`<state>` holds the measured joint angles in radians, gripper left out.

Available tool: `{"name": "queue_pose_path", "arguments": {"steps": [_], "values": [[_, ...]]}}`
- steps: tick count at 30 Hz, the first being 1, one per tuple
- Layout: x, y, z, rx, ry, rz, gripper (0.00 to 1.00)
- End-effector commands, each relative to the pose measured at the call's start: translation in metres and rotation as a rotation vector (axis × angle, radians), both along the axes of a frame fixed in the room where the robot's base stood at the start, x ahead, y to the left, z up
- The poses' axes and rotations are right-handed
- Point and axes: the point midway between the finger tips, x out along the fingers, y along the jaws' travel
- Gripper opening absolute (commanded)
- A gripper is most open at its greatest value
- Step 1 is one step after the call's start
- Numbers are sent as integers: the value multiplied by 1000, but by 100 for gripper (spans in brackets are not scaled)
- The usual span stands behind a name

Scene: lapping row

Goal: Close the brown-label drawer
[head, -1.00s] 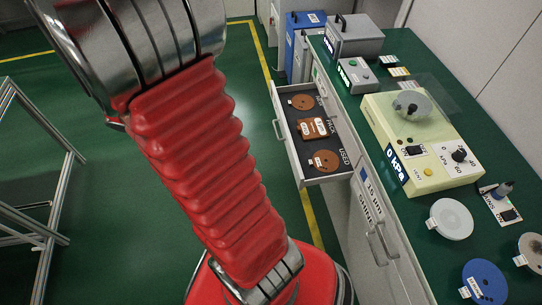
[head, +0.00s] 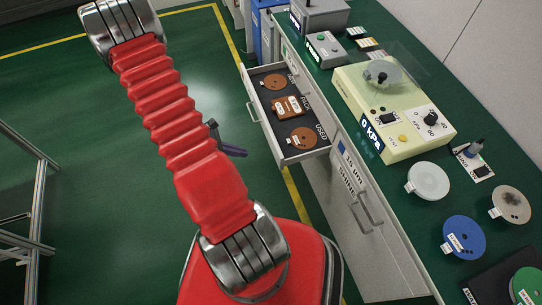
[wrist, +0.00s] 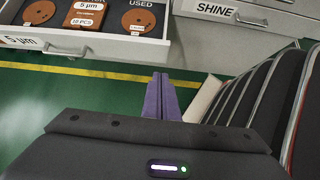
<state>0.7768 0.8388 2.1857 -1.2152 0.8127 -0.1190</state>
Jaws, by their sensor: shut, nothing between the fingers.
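The open drawer (head: 304,155) sticks out from the bench front in the head view. It holds two brown discs and a brown pack between them on a dark liner. In the wrist view the drawer front (wrist: 110,47) shows a "5 µm" label (wrist: 18,41) and a bar handle (wrist: 65,50). My gripper (head: 236,151) has purple fingers, shut and empty, just outside the drawer front near its closer end. The fingers (wrist: 160,79) also show in the wrist view, apart from the drawer front, right of its handle.
A shut drawer labelled "15 µm SHINE" (head: 350,180) with a handle (head: 366,213) sits beside the open one. The green bench top bears a cream "0 kPa" device (head: 395,115) and several discs. A metal frame (head: 37,215) stands at the left. The green floor between is clear.

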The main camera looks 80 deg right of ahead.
Motion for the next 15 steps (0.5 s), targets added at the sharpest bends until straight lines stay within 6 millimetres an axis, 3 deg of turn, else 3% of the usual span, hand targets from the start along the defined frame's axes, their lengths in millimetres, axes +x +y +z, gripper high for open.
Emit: {"name": "queue_pose_path", "arguments": {"steps": [4, 15], "values": [[-9, -1, -11, 18, 19, 10, 0], [-10, -2, -12, 20, 21, 12, 0]]}}
